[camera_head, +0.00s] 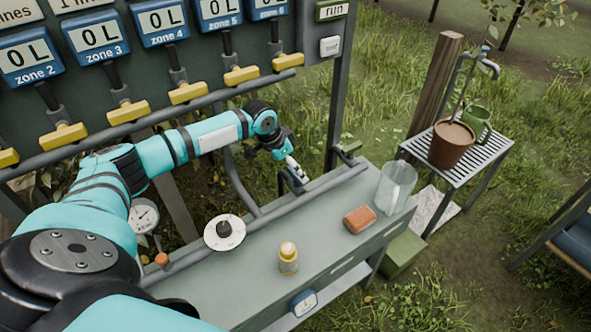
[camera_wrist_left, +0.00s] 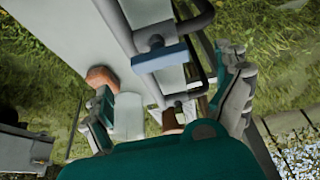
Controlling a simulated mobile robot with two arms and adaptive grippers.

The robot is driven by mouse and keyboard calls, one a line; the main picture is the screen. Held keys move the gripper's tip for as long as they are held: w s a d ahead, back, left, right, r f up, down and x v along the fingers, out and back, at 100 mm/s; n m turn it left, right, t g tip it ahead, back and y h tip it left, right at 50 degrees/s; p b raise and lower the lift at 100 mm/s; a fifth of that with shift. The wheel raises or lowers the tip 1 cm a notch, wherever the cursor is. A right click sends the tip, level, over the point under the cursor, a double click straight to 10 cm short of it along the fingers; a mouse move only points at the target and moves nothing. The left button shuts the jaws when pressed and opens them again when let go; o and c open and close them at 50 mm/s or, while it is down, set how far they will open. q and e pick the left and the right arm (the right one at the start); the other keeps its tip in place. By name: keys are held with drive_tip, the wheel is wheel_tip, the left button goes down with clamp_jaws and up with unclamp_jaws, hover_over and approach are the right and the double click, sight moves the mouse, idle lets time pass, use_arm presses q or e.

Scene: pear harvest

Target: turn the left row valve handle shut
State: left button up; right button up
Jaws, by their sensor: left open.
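A blue bar-shaped handle (camera_wrist_left: 160,58) sits on a grey valve on the pipe in the left wrist view. I take it for the row valve handle, but the frames do not name it. My left gripper (camera_head: 294,170) is low at the back of the bench, over the pipe, in the head view. In the left wrist view its fingers (camera_wrist_left: 168,80) are spread wide, with the blue handle beyond and between them, apart from both. In the head view the gripper partly hides a blue piece there. My right gripper is out of view.
A panel with yellow handles (camera_head: 187,92) stands behind. A slatted table (camera_head: 480,160) bears a brown pot (camera_head: 451,146).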

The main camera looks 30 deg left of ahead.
use_arm(q)
drive_tip(key=x, duration=0.4)
drive_tip(key=shift+w+f, duration=0.15)
drive_tip(key=shift+c, duration=0.3)
drive_tip(key=c, duration=1.1)
